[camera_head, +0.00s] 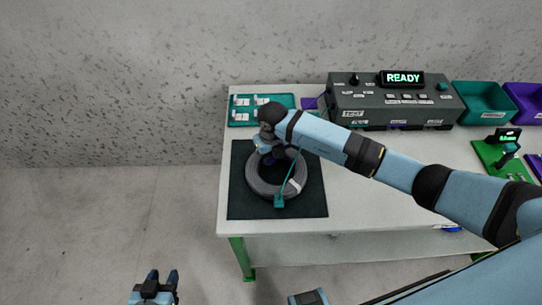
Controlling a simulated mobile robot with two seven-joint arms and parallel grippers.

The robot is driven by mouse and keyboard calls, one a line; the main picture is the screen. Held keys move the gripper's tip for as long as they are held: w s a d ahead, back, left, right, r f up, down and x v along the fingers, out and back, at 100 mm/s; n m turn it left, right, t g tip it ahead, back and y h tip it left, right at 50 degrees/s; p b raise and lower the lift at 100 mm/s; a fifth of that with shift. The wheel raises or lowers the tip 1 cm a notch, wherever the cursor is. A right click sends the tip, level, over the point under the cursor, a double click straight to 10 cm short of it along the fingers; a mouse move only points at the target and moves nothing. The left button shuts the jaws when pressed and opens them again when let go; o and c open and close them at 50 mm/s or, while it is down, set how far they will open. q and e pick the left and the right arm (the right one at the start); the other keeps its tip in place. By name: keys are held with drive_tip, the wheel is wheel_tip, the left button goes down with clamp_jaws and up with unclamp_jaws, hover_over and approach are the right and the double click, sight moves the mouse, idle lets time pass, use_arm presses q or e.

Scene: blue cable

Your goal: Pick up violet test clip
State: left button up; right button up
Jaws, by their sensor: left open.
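A coil of dark cable (262,188) lies on a black mat (310,208) at the table's left. A small teal clip (279,201) hangs at the coil's front on a thin teal lead. A small violet piece (269,160) shows at the back of the coil, under my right gripper; it may be the violet test clip, but it is mostly covered. My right gripper (272,156) points down over the coil's back part; its fingertips are too small and hidden to read. My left gripper (157,280) is open and empty, low in front of the table, away from the coil.
A teal tray with white pieces (240,112) lies behind the mat. A grey tester box (375,104) with a READY display stands at the back. Teal (484,100) and violet (526,99) bins and a green stand (494,155) are at right. My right arm crosses the table.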

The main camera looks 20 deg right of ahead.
drive_tip(key=shift+f, duration=0.75)
drive_tip(key=c, duration=0.6)
drive_tip(key=shift+r, duration=0.1)
